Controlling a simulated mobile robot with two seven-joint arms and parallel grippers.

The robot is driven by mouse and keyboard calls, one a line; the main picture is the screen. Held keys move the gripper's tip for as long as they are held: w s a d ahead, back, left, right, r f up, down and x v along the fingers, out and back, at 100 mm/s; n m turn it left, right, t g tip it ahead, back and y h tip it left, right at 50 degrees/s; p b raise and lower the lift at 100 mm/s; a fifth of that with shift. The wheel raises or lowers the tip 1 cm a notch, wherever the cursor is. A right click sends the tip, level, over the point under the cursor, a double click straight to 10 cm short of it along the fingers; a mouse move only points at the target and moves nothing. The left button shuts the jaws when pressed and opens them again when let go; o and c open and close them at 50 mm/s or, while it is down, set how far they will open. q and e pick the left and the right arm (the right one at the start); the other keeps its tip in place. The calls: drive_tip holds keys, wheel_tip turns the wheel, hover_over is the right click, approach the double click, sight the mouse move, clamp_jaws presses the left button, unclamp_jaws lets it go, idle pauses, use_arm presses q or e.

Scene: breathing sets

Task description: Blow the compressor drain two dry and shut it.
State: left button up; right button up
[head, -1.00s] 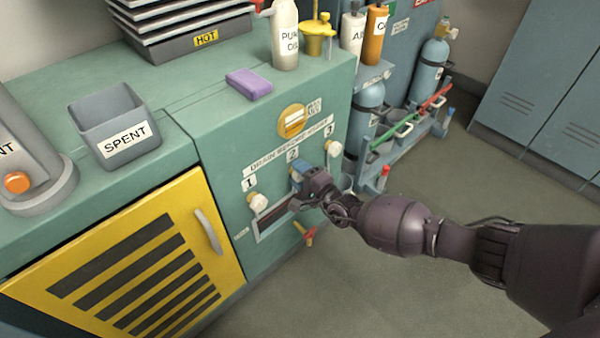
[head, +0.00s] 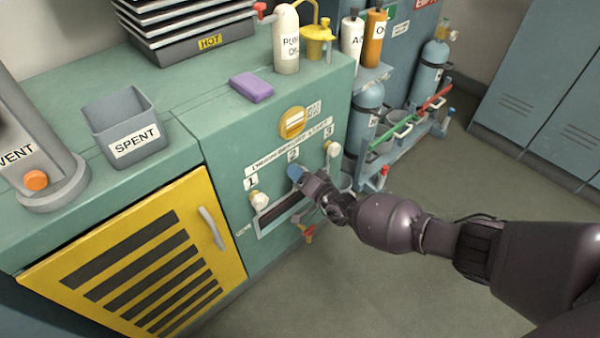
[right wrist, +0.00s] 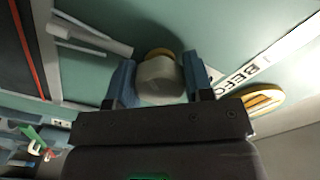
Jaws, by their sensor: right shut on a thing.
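The green cabinet front (head: 232,165) carries a row of drains numbered 1, 2 and 3. My right gripper (head: 295,173) is at drain two, just under the "2" label (head: 293,155), and hides its knob in the head view. In the right wrist view the pale drain two knob (right wrist: 158,80) with a brassy collar sits between the blue fingers of my gripper (right wrist: 160,88), which is shut on it. The drain one knob (head: 259,200) and drain three knob (head: 333,149) are cream and uncovered. My left gripper is out of view.
A yellow louvred door (head: 190,205) is at left. A purple block (head: 251,87) and SPENT bin (head: 130,125) stand on top. Gas cylinders (head: 365,115) stand at right.

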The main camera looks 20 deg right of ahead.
drive_tip(key=shift+n, duration=0.5)
drive_tip(key=o, duration=0.9)
drive_tip(key=shift+s, duration=0.15)
drive_tip(key=shift+p+v, duration=1.45)
drive_tip(key=shift+v, duration=3.9)
